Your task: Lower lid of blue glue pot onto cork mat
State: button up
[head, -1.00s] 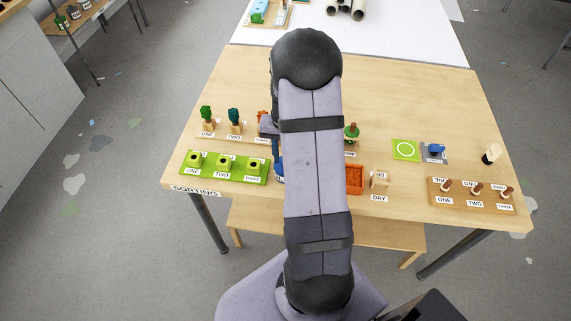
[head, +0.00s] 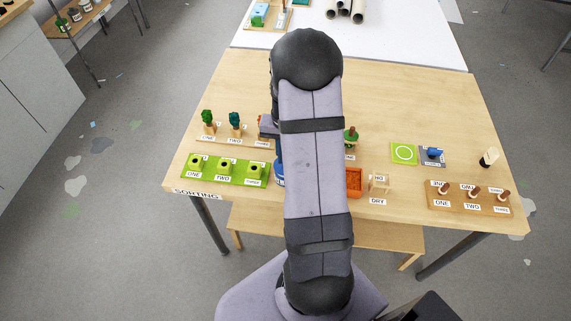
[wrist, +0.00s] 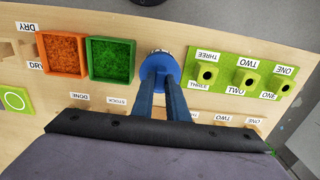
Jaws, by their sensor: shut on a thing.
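My gripper (wrist: 160,88) points down with its two blue fingers close together, shut on the round blue lid (wrist: 161,66) of the glue pot. Part of the blue pot (head: 279,172) shows at the left edge of my arm in the head view. I cannot tell whether the lid is seated on the pot or lifted. I cannot make out the cork mat in either view; my arm and gripper cover part of the table.
A green tray (wrist: 134,61) and an orange tray (wrist: 85,56) stand beside the pot. On its other side is a lime block board (wrist: 228,85). Potted plant models (head: 235,122) stand behind.

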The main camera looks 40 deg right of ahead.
jog(key=shift+r+p, duration=1.35)
jog(key=shift+r, duration=0.5)
jog(key=w+d+f, duration=0.4)
jog(key=w+d, duration=0.7)
jog(key=shift+w+d, duration=0.15)
jog(key=shift+f, duration=0.35)
jog(key=shift+f+b, duration=1.55)
jog(key=shift+f, duration=1.1)
